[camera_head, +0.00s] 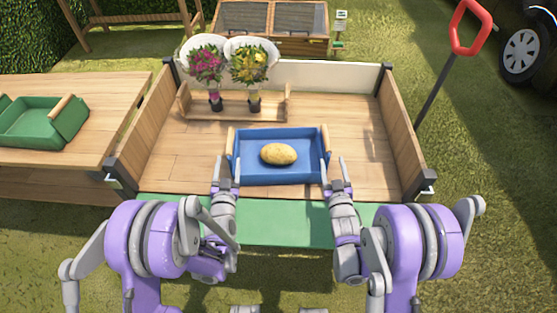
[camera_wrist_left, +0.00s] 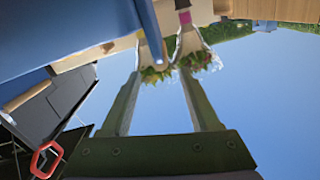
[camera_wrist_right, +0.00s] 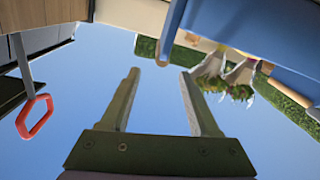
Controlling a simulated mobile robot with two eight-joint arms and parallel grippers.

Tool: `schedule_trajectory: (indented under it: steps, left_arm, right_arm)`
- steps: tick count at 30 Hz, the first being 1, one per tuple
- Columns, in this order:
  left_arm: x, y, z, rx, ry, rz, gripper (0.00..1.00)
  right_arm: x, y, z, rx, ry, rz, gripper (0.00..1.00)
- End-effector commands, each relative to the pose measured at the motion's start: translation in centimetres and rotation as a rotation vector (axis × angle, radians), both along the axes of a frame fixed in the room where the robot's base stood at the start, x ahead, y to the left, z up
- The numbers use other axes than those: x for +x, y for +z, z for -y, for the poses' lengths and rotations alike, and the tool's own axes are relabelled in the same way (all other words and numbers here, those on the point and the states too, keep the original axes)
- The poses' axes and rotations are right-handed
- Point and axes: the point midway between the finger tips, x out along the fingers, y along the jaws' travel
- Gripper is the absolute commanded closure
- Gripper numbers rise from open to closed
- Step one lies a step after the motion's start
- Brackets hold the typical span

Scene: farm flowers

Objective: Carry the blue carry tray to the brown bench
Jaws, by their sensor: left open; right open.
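The blue carry tray (camera_head: 250,173) sits on the wooden cart bed with a potato (camera_head: 278,154) inside. It has a wooden handle at each end. My left gripper (camera_head: 227,172) is open at the tray's left end, and my right gripper (camera_head: 338,174) is open at its right end. The tray also shows beside the fingers in the left wrist view (camera_wrist_left: 60,30) and right wrist view (camera_wrist_right: 245,30); neither gripper holds it. A wooden table (camera_head: 90,92) stands at the left, and a brown wooden frame (camera_head: 135,18) stands at the back left; I cannot tell which is the bench.
A green tray (camera_head: 35,140) rests on the left table. Two wrapped bouquets (camera_head: 206,64) (camera_head: 249,65) stand in a wooden rack (camera_head: 185,104) behind the blue tray. Cart side walls (camera_head: 401,135) flank the bed. A red-handled tool (camera_head: 466,30) stands at right.

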Motion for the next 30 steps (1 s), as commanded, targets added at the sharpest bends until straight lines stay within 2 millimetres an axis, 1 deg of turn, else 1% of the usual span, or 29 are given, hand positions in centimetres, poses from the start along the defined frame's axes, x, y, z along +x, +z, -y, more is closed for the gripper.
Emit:
schedule_trajectory:
  steps: [1,3,13,17,20,30]
  left_arm:
    - [0.1,-0.7,-0.1,0.003,0.005,0.012,0.38]
    - [0.1,-0.9,-0.2,0.004,0.010,0.023,0.38]
    - [0.2,-0.9,-0.2,0.005,0.011,0.025,0.38]
    - [0.9,-0.9,-0.3,0.006,0.011,0.025,0.38]
    - [2.2,-0.9,-0.3,0.006,0.011,0.025,0.38]
    - [8.3,-0.9,-0.7,0.005,0.011,0.024,0.38]
  right_arm:
    - [0.1,-0.7,-0.1,-0.002,0.004,0.014,0.38]
    - [0.1,-0.9,-0.1,-0.004,0.006,0.025,0.38]
    - [0.2,-0.8,-0.2,-0.004,0.007,0.028,0.38]
    - [0.9,-0.8,-0.2,-0.004,0.006,0.027,0.38]
    - [2.2,-0.8,-0.3,-0.004,0.006,0.027,0.38]
    - [8.3,-0.8,-0.6,-0.004,0.006,0.027,0.38]
